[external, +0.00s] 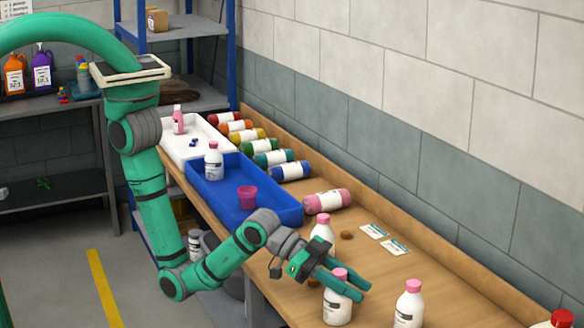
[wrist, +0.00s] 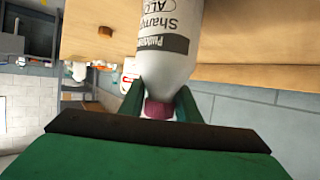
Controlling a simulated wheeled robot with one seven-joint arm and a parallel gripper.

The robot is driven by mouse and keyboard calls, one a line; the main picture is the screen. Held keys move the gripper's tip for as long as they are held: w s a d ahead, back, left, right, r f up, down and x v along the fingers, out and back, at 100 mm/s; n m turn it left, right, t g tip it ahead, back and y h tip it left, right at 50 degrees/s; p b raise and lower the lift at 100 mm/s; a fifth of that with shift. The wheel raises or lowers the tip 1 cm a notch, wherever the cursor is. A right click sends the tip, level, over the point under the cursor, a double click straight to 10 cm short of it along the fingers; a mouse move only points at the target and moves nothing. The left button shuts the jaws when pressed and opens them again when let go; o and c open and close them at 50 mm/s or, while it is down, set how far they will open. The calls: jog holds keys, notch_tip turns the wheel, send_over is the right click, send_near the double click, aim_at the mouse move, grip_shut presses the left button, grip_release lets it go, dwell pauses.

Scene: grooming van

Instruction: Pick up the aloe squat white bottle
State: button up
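A white bottle (external: 337,308) with a pink cap stands upright near the front edge of the wooden bench. Its label shows large in the wrist view (wrist: 168,45) and reads in part "Shampoo" and "AL"; the rest is cut off. My gripper (external: 352,288) reaches down to this bottle, with one finger on each side of its cap and neck. In the wrist view the fingers (wrist: 159,105) flank the pink cap closely; I cannot tell whether they press on it. Two similar pink-capped white bottles stand nearby, one behind (external: 323,230) my gripper and one to the right (external: 408,305).
A blue tray (external: 270,207) holds a white bottle and a magenta cup (external: 247,197). A white tray (external: 203,135) lies beyond it. Several coloured bottles lie along the wall, with a pink one (external: 327,201) nearest. Cards (external: 374,231) lie flat; a red-capped item (external: 562,318) is lower right.

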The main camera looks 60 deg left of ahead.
grip_shut()
